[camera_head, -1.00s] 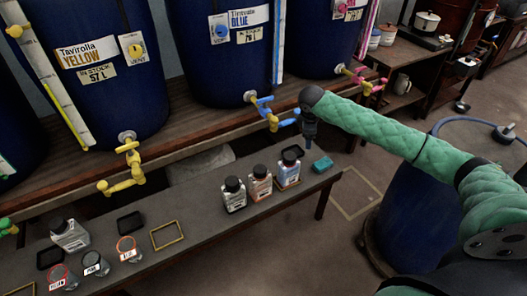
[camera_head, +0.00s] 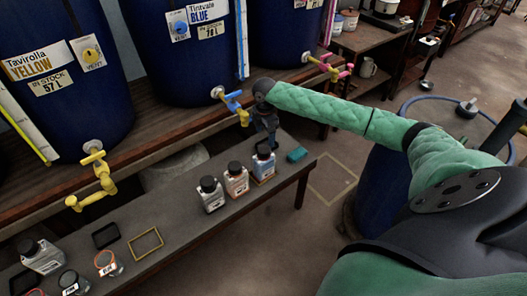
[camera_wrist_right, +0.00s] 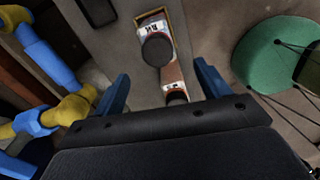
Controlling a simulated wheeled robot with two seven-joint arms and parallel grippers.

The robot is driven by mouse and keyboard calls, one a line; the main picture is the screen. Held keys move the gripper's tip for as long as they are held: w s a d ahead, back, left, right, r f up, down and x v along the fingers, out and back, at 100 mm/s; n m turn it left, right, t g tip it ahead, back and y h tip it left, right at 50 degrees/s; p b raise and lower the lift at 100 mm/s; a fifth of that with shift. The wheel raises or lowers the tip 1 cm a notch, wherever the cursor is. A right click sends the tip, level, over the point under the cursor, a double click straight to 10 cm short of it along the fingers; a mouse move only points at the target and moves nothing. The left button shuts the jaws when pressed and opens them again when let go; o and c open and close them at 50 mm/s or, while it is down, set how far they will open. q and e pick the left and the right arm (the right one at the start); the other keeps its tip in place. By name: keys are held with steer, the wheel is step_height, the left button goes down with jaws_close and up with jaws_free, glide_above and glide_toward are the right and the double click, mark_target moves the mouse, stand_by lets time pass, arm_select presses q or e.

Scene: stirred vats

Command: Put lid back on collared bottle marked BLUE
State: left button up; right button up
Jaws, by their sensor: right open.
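In the head view, three black-topped bottles stand in a row on the low bench. The one with a blue label (camera_head: 263,170) is at the right end, beside an orange-labelled bottle (camera_head: 236,184) and a whitish one (camera_head: 211,199). My right gripper (camera_head: 269,138) points down just above the blue-labelled bottle and partly hides its top. I cannot tell whether its dark top is a lid. In the right wrist view my right gripper (camera_wrist_right: 162,90) is open, with dark bottle tops between and beyond its fingers. No separate lid can be made out. My left gripper is out of view.
A teal block (camera_head: 297,155) lies right of the bottles. A yellow frame (camera_head: 146,243), a black tray-like piece (camera_head: 106,235) and small jars (camera_head: 107,263) occupy the bench's left part. Blue and yellow tap (camera_head: 234,104) hangs close behind my right gripper.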

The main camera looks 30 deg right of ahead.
mark_target(263, 149)
steer(key=shift+f, duration=1.3)
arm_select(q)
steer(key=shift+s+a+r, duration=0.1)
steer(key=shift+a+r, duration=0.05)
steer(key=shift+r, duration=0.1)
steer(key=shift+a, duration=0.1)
arm_select(e)
steer(key=shift+f, duration=0.1)
steer(key=shift+a+f+p, duration=0.1)
steer(key=shift+f+p, duration=0.15)
steer(key=shift+p, duration=0.1)
steer(key=f, duration=0.2)
steer(key=f+p, duration=0.1)
steer(key=f, duration=0.1)
steer(key=shift+w+a, duration=0.15)
steer(key=shift+w, duration=0.1)
steer(key=shift+f, duration=0.25)
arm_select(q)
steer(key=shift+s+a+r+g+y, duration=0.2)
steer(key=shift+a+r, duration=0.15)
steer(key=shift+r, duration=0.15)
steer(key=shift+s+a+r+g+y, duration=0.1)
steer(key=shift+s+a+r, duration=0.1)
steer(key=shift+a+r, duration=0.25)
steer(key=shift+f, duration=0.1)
arm_select(e)
steer(key=c, duration=1.1)
